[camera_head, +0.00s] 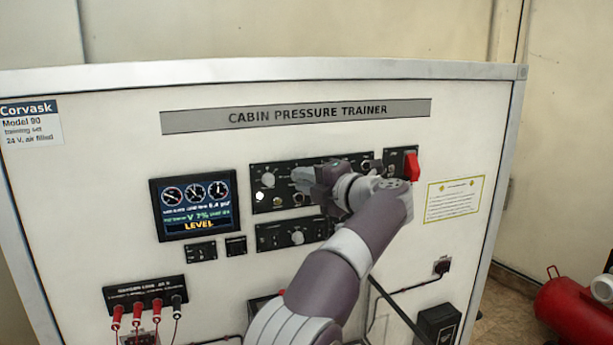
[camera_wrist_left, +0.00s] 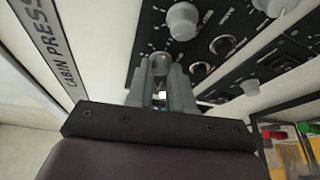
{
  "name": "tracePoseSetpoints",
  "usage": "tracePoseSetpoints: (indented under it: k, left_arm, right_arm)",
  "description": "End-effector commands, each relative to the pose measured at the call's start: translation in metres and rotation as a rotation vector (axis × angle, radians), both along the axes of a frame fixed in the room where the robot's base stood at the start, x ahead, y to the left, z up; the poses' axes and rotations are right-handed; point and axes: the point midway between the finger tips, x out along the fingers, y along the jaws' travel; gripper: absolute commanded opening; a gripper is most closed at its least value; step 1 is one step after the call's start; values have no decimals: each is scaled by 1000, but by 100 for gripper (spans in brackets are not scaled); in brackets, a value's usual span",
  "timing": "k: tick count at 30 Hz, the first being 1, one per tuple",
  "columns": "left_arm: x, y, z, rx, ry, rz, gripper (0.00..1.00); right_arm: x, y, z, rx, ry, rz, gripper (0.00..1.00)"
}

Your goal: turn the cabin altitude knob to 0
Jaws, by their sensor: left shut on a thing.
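The upper control panel (camera_head: 335,161) is a black strip of knobs on the front of the trainer. My left gripper (camera_head: 297,179) reaches across it, its arm covering the panel's right part. In the left wrist view my gripper's fingers (camera_wrist_left: 160,88) are shut around a small grey knob (camera_wrist_left: 160,62) near the panel's edge. The labels are too small to read, so I cannot tell its setting or confirm that it is the cabin altitude knob. A larger pale knob (camera_wrist_left: 183,20) stands clear of the fingers. My right gripper is not in view.
A display (camera_head: 194,205) reading LEVEL is left of the panel. A lower panel (camera_head: 268,238) with a knob sits below. A red switch cover (camera_head: 412,166) is at the upper right. Red-capped plugs (camera_head: 137,309) with cables hang at lower left.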

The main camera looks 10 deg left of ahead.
Motion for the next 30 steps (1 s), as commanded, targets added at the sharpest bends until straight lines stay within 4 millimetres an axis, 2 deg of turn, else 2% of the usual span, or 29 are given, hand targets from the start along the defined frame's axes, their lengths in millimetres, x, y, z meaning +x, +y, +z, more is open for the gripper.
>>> tracePoseSetpoints:
  k: [15,30]
  left_arm:
    - [-1,1,3,-300,-202,0,0]
    - [-1,2,4,-374,-255,-2,0]
  right_arm:
    - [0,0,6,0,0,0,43]
    - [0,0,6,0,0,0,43]
